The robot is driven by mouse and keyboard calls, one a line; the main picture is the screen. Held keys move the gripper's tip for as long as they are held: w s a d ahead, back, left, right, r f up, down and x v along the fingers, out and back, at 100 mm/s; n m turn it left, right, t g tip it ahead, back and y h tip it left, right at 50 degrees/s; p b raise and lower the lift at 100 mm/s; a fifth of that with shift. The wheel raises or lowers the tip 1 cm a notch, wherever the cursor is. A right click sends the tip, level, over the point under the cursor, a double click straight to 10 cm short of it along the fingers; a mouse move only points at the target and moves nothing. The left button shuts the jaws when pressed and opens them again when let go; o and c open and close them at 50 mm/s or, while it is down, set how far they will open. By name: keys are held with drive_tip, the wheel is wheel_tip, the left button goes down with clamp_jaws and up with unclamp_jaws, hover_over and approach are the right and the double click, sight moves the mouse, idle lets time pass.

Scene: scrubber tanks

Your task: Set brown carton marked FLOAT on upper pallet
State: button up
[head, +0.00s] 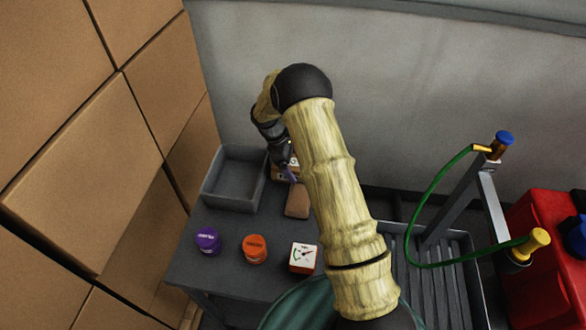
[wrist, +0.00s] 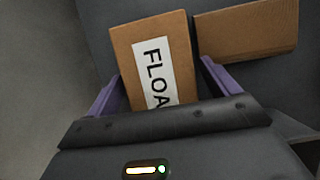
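The brown carton marked FLOAT (wrist: 180,55) lies under my gripper in the wrist view, its white label facing up. It sits slightly turned between the two purple fingers. My gripper (wrist: 160,72) is open around it; the left fingertip is close to one side and a narrow gap shows at the right fingertip. In the head view my gripper (head: 287,172) is low over the grey table beside the grey bin, and my arm hides much of this spot. I cannot make out which surface is the upper pallet.
A plain brown block (head: 297,201) lies close by. The table (head: 225,264) also holds a purple jar (head: 208,240), an orange jar (head: 254,249) and a gauge box (head: 303,258). An open grey bin (head: 234,180) stands left. A slatted grey surface (head: 430,285) and green hose (head: 410,225) are right.

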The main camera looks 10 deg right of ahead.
drive_tip(key=c, duration=1.1)
drive_tip(key=shift+r, duration=0.1)
wheel_tip(320, 180, up, 10)
drive_tip(key=shift+r+b, duration=0.2)
drive_tip(key=shift+b, duration=0.65)
drive_tip(key=shift+f, duration=0.1)
